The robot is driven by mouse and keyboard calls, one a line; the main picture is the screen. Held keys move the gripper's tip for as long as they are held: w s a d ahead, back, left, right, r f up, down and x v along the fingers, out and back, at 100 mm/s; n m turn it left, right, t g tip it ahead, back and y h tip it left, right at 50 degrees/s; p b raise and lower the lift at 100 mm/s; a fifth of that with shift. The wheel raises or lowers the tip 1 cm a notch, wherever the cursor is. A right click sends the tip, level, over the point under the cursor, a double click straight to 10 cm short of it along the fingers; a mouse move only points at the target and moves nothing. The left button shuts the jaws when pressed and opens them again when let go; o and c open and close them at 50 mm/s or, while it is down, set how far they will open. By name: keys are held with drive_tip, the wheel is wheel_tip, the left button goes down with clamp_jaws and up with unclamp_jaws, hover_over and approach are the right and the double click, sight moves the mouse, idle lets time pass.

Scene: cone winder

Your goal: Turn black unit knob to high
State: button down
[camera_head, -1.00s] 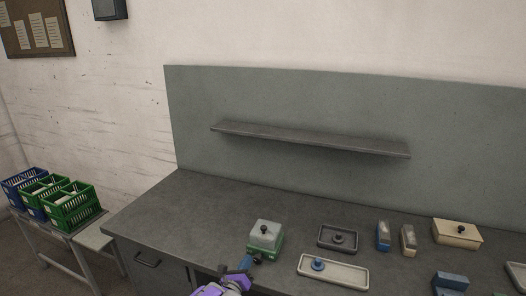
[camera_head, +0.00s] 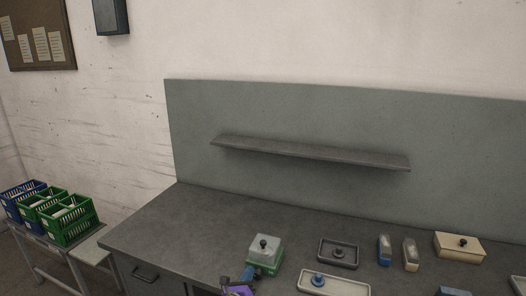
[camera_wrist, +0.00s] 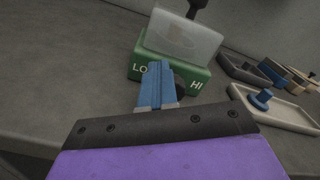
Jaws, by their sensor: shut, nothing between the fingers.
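A green unit (camera_wrist: 172,72) with "LO" and "HI" on its front stands on the bench under a clear cover (camera_wrist: 183,38) with a black knob (camera_wrist: 196,5) on top. It also shows in the head view, where its cover (camera_head: 264,247) hides most of the green. A dark round knob (camera_wrist: 179,88) shows on the front between the two labels, partly hidden behind my fingers. Its pointer setting cannot be read. My gripper (camera_wrist: 159,66) is shut and empty in front of the unit, just left of that knob; contact cannot be told. In the head view my gripper (camera_head: 250,272) is at the unit's lower left.
A shelf (camera_head: 310,153) hangs behind. The bench left of the unit is clear.

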drive_tip(key=shift+s+d, duration=0.15)
drive_tip(key=shift+s, duration=0.1)
drive_tip(key=shift+s+d+r+b, duration=0.2)
drive_tip(key=shift+d+r+b, duration=0.2)
drive_tip(key=shift+d, duration=0.25)
drive_tip(key=shift+s+d+f, duration=0.1)
drive_tip(key=shift+s+d, duration=0.05)
drive_tip(key=shift+d, duration=0.05)
idle(0.3)
drive_tip(key=shift+a+r, duration=0.1)
drive_tip(key=shift+r, duration=0.25)
drive_tip(key=shift+s+a+r+p, duration=0.1)
drive_tip(key=shift+s+a+p, duration=0.2)
drive_tip(key=shift+s, duration=0.1)
drive_tip(key=p+v, duration=0.1)
drive_tip(key=v, duration=0.2)
drive_tip(key=shift+s+a+r+p, duration=0.1)
drive_tip(key=shift+s+r+p, duration=0.1)
drive_tip(key=shift+s+p, duration=0.2)
drive_tip(key=shift+s+a+f, duration=0.1)
drive_tip(key=shift+s+a, duration=0.1)
drive_tip(key=shift+s, duration=0.35)
